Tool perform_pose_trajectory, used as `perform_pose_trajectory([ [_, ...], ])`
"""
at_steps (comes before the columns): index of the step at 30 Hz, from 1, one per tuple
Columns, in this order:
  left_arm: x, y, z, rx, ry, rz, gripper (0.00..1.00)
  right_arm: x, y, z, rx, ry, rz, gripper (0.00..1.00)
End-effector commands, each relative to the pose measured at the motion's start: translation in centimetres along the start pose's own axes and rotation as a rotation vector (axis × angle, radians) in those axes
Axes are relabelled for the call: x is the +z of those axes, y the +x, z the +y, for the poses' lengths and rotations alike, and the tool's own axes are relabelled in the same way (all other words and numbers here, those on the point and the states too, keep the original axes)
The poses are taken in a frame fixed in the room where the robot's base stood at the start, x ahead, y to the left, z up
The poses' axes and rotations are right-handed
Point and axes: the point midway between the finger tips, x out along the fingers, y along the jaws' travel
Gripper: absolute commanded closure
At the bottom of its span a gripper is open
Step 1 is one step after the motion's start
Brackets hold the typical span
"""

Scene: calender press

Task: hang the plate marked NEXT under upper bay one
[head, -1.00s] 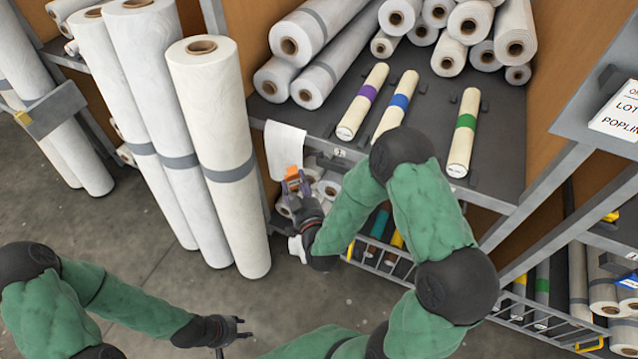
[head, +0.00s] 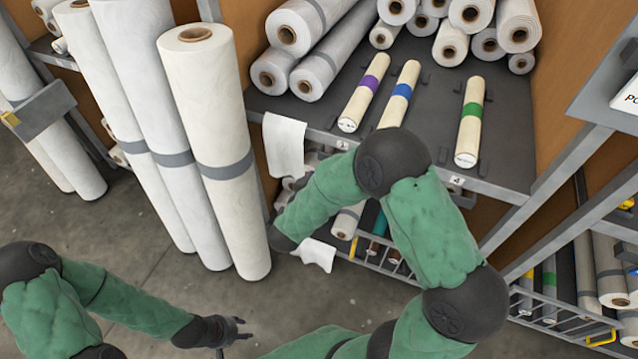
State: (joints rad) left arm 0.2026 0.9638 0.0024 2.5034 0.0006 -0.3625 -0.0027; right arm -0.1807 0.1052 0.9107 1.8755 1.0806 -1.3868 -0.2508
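No plate with the word NEXT can be read in this view. The upper shelf (head: 420,140) has small number labels on its front edge; one by the purple-banded roll looks like 3 (head: 342,145), another looks like 4 (head: 456,180). A blank white sheet (head: 285,145) hangs at the left end of that edge, where no bay number shows. My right arm reaches to the shelf front below this sheet; its gripper is hidden, so its hold cannot be seen. My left gripper (head: 246,329) is low over the floor, fingers apart and empty.
Tall white rolls (head: 215,140) stand left of the shelf. Cream rolls with purple (head: 368,83), blue (head: 402,90) and green (head: 472,110) bands lie on it, with white rolls behind. A lower rack (head: 385,262) holds more rolls. A white piece (head: 318,254) hangs below. Floor is clear at lower left.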

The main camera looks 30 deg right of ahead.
Motion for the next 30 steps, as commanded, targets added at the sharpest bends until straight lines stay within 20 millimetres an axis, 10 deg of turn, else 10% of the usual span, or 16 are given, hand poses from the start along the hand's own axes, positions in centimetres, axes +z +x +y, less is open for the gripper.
perform_pose_trajectory([
  [30,-0.1,2.2,-0.8,0.0,0.0,0.0,0.6,-1.9,5.8,-0.1,0.0,0.0,0.002,0.86],
])
